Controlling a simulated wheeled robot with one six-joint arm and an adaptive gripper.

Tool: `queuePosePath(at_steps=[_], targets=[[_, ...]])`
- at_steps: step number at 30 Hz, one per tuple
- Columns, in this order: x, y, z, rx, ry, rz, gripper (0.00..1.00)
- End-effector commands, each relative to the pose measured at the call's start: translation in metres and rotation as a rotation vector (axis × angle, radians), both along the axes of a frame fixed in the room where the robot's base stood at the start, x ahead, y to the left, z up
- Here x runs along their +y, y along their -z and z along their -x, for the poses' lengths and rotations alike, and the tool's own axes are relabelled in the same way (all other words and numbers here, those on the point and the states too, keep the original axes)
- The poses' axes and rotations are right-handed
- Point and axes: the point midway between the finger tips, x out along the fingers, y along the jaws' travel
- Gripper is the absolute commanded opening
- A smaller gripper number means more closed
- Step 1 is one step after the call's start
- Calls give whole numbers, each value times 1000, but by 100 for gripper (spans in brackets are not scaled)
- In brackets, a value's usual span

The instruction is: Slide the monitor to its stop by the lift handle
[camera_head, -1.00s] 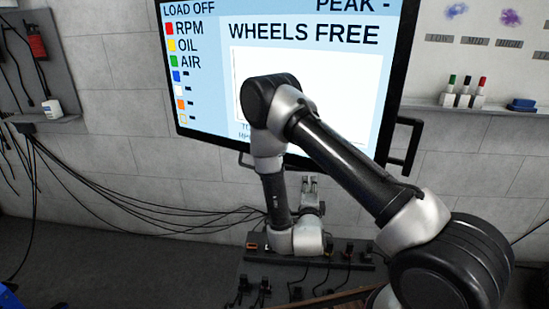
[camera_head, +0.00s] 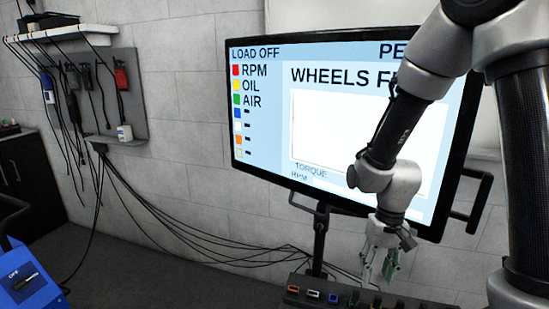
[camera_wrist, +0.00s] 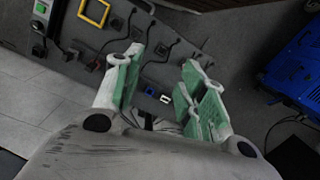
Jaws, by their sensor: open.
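The monitor (camera_head: 262,130) is a large black-framed screen reading "LOAD OFF" and "WHEELS F...", partly covered by my arm. A black bar handle (camera_head: 480,200) sticks out from its right side. I cannot tell which one is the lift handle. My gripper (camera_head: 378,272) points down in front of the monitor's lower edge, apart from both handles. In the wrist view my gripper (camera_wrist: 157,68) is open, its green-padded fingers spread with nothing between them. No handle shows clearly there.
A dark panel with connectors and colored sockets (camera_head: 333,297) lies below my gripper. Black cables (camera_head: 190,232) run from the wall board (camera_head: 98,90) toward the monitor. A blue machine (camera_head: 25,285) stands at the lower left.

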Motion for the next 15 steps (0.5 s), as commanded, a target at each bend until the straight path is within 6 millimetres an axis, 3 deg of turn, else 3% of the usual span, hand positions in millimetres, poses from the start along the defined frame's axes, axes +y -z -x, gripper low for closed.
queuePosePath(at_steps=[1,6,12,15], targets=[[-10,-27,9,-3,-45,-5,41],[-46,-100,49,-13,-164,9,41],[-83,-166,85,-151,-156,45,41],[-95,-192,93,-277,-121,58,41]])
